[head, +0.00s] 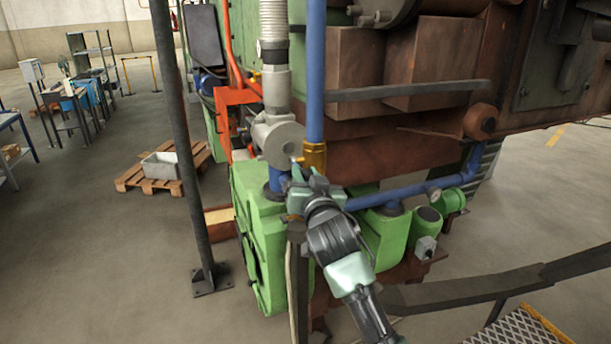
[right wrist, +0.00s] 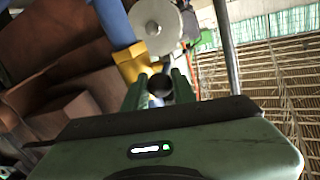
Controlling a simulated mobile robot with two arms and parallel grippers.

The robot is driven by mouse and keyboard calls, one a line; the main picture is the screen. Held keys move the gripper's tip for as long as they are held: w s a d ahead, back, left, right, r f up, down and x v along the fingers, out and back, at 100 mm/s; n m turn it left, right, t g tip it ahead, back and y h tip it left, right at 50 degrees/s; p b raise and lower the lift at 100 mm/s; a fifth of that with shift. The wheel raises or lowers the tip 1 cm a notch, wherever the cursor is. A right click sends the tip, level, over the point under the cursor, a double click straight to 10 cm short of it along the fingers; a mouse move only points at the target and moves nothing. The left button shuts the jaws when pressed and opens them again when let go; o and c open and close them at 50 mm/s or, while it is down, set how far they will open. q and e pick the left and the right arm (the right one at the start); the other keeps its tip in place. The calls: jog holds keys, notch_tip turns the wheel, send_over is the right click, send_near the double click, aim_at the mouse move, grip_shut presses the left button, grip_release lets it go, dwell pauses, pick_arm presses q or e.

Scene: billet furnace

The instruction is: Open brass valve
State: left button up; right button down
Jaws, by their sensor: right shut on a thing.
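The brass valve (head: 315,155) is a yellow fitting at the lower end of a vertical blue pipe (head: 315,75). It also shows in the right wrist view (right wrist: 132,62), just beyond the fingers. My right gripper (head: 306,173) reaches up to the valve from below. In the right wrist view its two green fingers (right wrist: 159,88) are shut on a dark, round-ended piece, which appears to be the valve's handle. The fingers hide most of the handle in the head view. My left gripper is not in view.
A grey round-faced fitting (head: 279,143) sits just left of the valve. A dark upright post (head: 178,130) stands further left. Green housings (head: 262,235) and a blue pipe (head: 400,195) lie below. A dark rail (head: 470,290) crosses the lower right.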

jog(key=shift+r, duration=0.1)
dwell(0.8)
notch_tip(320, 180, up, 2)
jog(key=g, duration=0.3)
jog(key=shift+w+a+r+h, duration=0.1)
jog(key=shift+w+r+h, duration=0.05)
jog(key=shift+h, duration=0.15)
jog(key=shift+w+a+r+n+g+h, duration=0.1)
jog(key=shift+w+r+n+g+h, duration=0.15)
jog(key=shift+r+g, duration=0.5)
jog(key=shift+w+a+r+n+g+h, duration=0.15)
jog(key=shift+w+r+n+g, duration=0.15)
jog(key=shift+g, duration=0.75)
jog(key=shift+d, duration=0.1)
jog(key=c, duration=1.1)
grip_release()
jog(key=shift+c, duration=0.2)
jog(key=b+v, duration=0.4)
jog(key=v, duration=0.3)
jog(key=shift+s+r, duration=0.25)
jog(key=shift+r, duration=0.05)
